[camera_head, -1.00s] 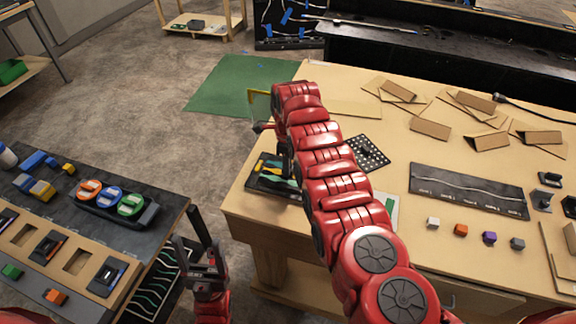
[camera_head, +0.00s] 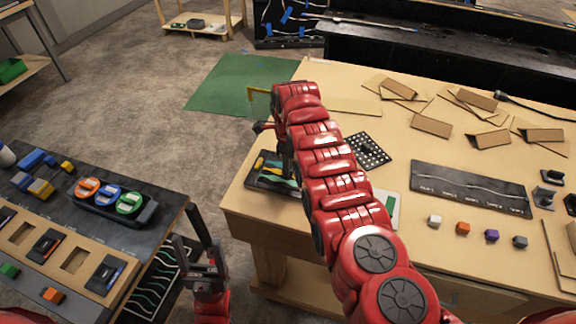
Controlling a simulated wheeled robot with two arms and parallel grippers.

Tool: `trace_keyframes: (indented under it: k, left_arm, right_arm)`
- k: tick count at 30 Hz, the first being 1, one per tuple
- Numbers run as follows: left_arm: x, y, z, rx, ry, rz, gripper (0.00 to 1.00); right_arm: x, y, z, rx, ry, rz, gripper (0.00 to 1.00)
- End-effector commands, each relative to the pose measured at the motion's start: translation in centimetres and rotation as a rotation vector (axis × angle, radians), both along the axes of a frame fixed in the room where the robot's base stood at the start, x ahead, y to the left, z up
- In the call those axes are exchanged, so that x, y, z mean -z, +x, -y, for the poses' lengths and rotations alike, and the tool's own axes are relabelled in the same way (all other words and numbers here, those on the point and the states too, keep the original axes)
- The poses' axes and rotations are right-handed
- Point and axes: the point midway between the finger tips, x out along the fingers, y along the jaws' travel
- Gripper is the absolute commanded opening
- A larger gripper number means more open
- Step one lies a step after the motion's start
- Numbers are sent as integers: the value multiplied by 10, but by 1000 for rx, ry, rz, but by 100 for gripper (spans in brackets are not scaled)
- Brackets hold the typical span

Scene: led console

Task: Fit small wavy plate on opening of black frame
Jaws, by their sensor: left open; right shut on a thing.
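My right arm reaches forward over the tan table to its left edge. My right gripper (camera_head: 287,160) is largely hidden behind the arm, low over a black tray or frame (camera_head: 255,184) with teal and yellow wavy shapes. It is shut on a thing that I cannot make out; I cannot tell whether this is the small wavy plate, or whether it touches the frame. A long black panel (camera_head: 470,190) with a pale wavy line lies further right on the table. My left gripper (camera_head: 203,262) is open and empty, between the left bench and the table.
A perforated black plate (camera_head: 367,150), small cubes (camera_head: 463,229) and cardboard pieces (camera_head: 431,125) lie on the table. The left bench holds a black tray with coloured round pieces (camera_head: 129,203). A rack with wavy strips (camera_head: 160,283) stands beside it. Floor beyond is clear around a green mat (camera_head: 225,85).

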Motion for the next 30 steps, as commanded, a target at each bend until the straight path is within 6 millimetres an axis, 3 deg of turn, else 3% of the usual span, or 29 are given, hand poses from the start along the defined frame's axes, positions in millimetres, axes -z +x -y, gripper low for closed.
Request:
trace_keyframes:
  k: [10, 11, 16, 26, 30]
  left_arm:
    - [2, 0, 0, 0, 0, 0, 72]
    - [2, 0, 0, 0, 0, 0, 72]
    - [2, 0, 0, 0, 0, 0, 72]
    - [2, 0, 0, 0, 0, 0, 72]
    - [6, 0, 0, 0, 0, 0, 72]
  right_arm:
    - [1, 0, 0, 0, 0, 0, 0]
    - [1, 0, 0, 0, 0, 0, 23]
    - [1, 0, 0, 0, 0, 0, 53]
    - [0, 0, 0, 0, 0, 1, 54]
    - [-13, 0, -1, -2, 0, 2, 54]
